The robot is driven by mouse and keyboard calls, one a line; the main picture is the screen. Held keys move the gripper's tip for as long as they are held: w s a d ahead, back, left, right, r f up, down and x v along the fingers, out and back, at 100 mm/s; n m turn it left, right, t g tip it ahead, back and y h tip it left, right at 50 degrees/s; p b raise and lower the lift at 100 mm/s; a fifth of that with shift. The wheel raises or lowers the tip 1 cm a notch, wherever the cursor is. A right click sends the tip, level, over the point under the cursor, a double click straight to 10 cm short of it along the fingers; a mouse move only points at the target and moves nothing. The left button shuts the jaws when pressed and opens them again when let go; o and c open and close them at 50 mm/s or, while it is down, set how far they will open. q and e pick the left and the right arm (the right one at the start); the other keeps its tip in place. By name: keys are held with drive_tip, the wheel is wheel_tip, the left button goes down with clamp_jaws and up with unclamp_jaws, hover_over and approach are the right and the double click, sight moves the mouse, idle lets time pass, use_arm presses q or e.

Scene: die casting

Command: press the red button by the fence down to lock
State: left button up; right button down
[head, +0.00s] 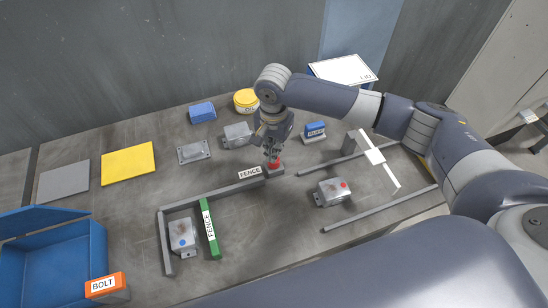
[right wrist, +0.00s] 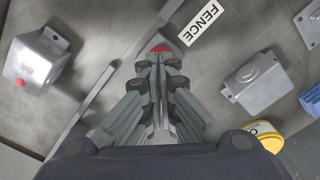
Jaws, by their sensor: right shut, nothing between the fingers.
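The red button (head: 273,164) sits on a small grey base at the right end of the grey fence bar, beside the white FENCE label (head: 249,173). It also shows in the right wrist view (right wrist: 161,48), right at my fingertips and partly hidden by them. My right gripper (head: 272,152) is shut and empty, pointing down at the top of the button. In the right wrist view its closed fingertips (right wrist: 160,58) overlap the button. I cannot tell whether they touch it or how far down it is. My left gripper is not in view.
A grey casting with a red dot (head: 331,192) lies right of the button, between rails. A grey casting (head: 237,134) and yellow tub (head: 246,100) stand behind. A blue bin (head: 55,262) is at left.

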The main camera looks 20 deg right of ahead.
drive_tip(key=shift+f, duration=0.4)
drive_tip(key=shift+f, duration=1.05)
wheel_tip(320, 180, up, 8)
drive_tip(key=p, duration=0.9)
drive_tip(key=shift+r+p, duration=0.1)
drive_tip(key=shift+p, duration=0.25)
drive_tip(key=shift+s, duration=0.1)
idle(0.3)
